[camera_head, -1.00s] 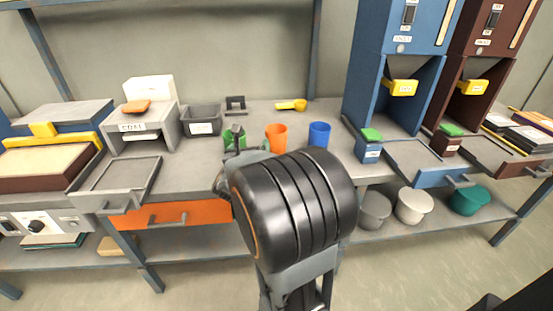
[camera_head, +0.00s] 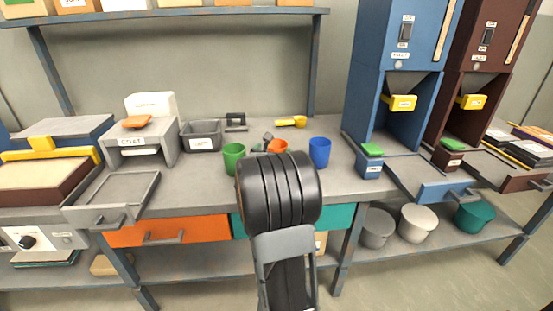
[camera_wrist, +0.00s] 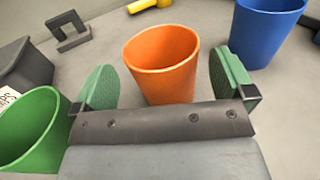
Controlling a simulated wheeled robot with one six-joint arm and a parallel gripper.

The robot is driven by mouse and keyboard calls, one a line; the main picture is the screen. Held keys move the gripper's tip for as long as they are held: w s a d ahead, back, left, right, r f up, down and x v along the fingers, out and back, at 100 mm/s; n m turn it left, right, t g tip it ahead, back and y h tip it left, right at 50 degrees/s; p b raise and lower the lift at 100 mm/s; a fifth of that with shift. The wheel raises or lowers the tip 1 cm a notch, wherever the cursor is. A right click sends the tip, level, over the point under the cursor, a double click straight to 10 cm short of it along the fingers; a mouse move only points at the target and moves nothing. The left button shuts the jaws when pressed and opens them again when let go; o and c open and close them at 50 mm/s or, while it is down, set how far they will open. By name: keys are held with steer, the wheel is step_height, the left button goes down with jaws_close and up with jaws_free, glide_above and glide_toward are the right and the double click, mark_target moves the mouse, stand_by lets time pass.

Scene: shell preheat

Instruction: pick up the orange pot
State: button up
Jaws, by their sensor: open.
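The orange pot (camera_wrist: 162,62) stands upright on the bench, seen in the wrist view between the two green finger pads of my open gripper (camera_wrist: 164,82). There is a gap between the pot and each pad. In the head view the orange pot (camera_head: 278,147) is partly hidden behind my black arm link. My gripper (camera_head: 264,145) is barely seen there. A green pot (camera_head: 233,158) stands to the left and a blue pot (camera_head: 320,152) to the right; the green pot (camera_wrist: 30,128) and blue pot (camera_wrist: 262,32) also flank the fingers in the wrist view.
A grey labelled bin (camera_head: 202,135), a dark bracket (camera_head: 236,122) and a yellow scoop (camera_head: 291,121) lie behind the pots. A blue dispenser (camera_head: 366,110) stands to the right. A grey tray (camera_head: 118,190) is at the left. The bench right of the blue pot has a little free room.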

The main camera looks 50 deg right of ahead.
mark_target(279, 142)
steer(key=shift+x, duration=2.05)
steer(key=c, duration=0.9)
